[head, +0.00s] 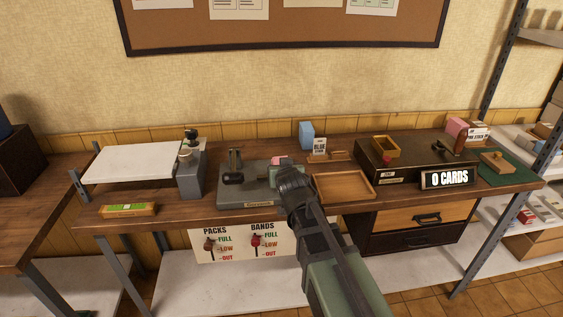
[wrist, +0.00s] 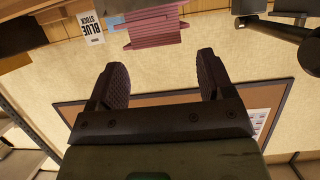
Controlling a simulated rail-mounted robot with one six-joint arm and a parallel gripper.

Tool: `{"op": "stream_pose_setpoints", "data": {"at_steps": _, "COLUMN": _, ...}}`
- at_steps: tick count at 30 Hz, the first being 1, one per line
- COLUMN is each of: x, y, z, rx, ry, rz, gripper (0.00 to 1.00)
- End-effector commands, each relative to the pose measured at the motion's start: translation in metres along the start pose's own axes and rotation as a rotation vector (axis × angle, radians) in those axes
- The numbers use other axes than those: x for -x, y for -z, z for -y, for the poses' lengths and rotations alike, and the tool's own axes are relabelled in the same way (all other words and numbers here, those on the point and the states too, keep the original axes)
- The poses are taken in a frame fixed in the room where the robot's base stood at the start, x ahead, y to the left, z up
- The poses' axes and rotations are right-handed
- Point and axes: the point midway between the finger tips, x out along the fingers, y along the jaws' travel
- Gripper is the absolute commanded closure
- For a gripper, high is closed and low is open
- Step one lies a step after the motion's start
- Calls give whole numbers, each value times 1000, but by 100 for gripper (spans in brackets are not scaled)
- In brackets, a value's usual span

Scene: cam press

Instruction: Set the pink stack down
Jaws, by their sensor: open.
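In the wrist view, which looks upside down, the ridged pink stack (wrist: 152,29) lies beyond my fingertips against a grey surface. My gripper (wrist: 160,80) is open, its two dark ribbed fingers spread with nothing between them. The stack is apart from both fingers. In the head view my gripper (head: 284,172) is at the press's right part, its fingers hard to make out.
A wooden tray (head: 343,186) lies right of the press. A dark cabinet (head: 415,160) with a "0 CARDS" sign (head: 446,179) stands further right. A lever (head: 235,163) rises left.

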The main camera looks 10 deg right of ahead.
Motion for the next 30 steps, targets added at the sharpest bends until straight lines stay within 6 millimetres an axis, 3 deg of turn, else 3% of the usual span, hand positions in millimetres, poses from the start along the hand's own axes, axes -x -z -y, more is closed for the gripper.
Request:
{"op": "stream_pose_setpoints", "data": {"at_steps": 1, "x": 22, "y": 4, "z": 0, "rx": 0, "ry": 1, "rz": 0, "gripper": 26}}
{"op": "stream_pose_setpoints", "data": {"at_steps": 6, "x": 56, "y": 2, "z": 0, "rx": 0, "ry": 0, "rz": 0, "gripper": 26}}
{"op": "stream_pose_setpoints", "data": {"at_steps": 13, "x": 62, "y": -9, "z": -4, "rx": 0, "ry": -13, "rz": 48, "gripper": 26}}
{"op": "stream_pose_setpoints", "data": {"at_steps": 17, "x": 79, "y": -64, "z": -20, "rx": 11, "ry": -65, "rz": 361, "gripper": 26}}
{"op": "stream_pose_setpoints", "data": {"at_steps": 19, "x": 103, "y": -103, "z": -26, "rx": 26, "ry": -67, "rz": 607, "gripper": 26}}
{"op": "stream_pose_setpoints", "data": {"at_steps": 22, "x": 145, "y": -144, "z": -27, "rx": 50, "ry": -21, "rz": 925, "gripper": 26}}
{"op": "stream_pose_setpoints", "data": {"at_steps": 25, "x": 176, "y": -162, "z": -26, "rx": 67, "ry": 32, "rz": 1120, "gripper": 26}}
{"op": "stream_pose_setpoints", "data": {"at_steps": 30, "x": 186, "y": -167, "z": -25, "rx": 74, "ry": 52, "rz": 1183, "gripper": 26}}
